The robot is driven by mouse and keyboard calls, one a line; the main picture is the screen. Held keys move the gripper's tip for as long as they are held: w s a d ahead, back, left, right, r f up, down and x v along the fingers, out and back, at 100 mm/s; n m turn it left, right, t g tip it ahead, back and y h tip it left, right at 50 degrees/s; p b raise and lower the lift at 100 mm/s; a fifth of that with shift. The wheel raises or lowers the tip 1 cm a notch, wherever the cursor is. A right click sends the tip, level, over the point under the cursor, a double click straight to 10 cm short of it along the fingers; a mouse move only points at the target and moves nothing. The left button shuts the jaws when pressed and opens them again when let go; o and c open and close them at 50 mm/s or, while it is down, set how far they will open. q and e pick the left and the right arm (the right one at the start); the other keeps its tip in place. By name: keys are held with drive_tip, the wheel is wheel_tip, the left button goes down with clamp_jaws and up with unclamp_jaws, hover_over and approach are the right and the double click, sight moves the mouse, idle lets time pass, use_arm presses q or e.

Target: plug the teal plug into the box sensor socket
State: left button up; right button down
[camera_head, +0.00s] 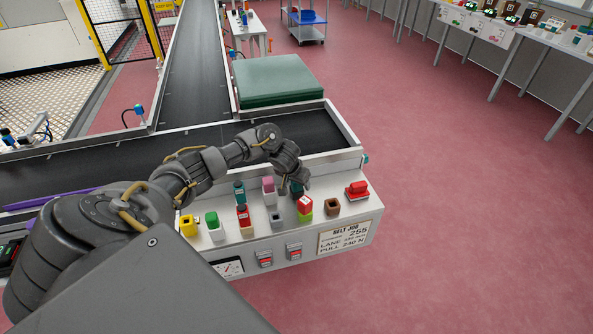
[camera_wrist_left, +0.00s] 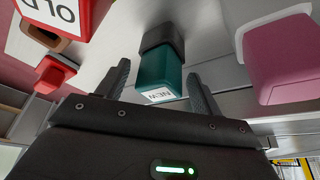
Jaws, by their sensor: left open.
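The teal plug (camera_wrist_left: 163,72), labelled NEW, stands in a dark grey holder (camera_wrist_left: 162,36) in the left wrist view. In the head view, the teal plug (camera_head: 297,187) is partly hidden by my left gripper (camera_head: 291,181). My left gripper (camera_wrist_left: 157,76) is open, its fingers on either side of the plug, with gaps showing. A red plug labelled OLD (camera_head: 305,204) sits on a yellow-green base just in front; it is also in the left wrist view (camera_wrist_left: 62,14). I cannot tell which socket is the box sensor's. My right gripper is not in view.
The conveyor (camera_head: 90,158) runs behind.

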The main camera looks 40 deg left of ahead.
use_arm(q)
drive_tip(key=p+v, duration=0.3)
drive_tip(key=v, duration=0.7)
drive_tip(key=shift+r, duration=0.4)
drive_tip(key=shift+s, duration=0.15)
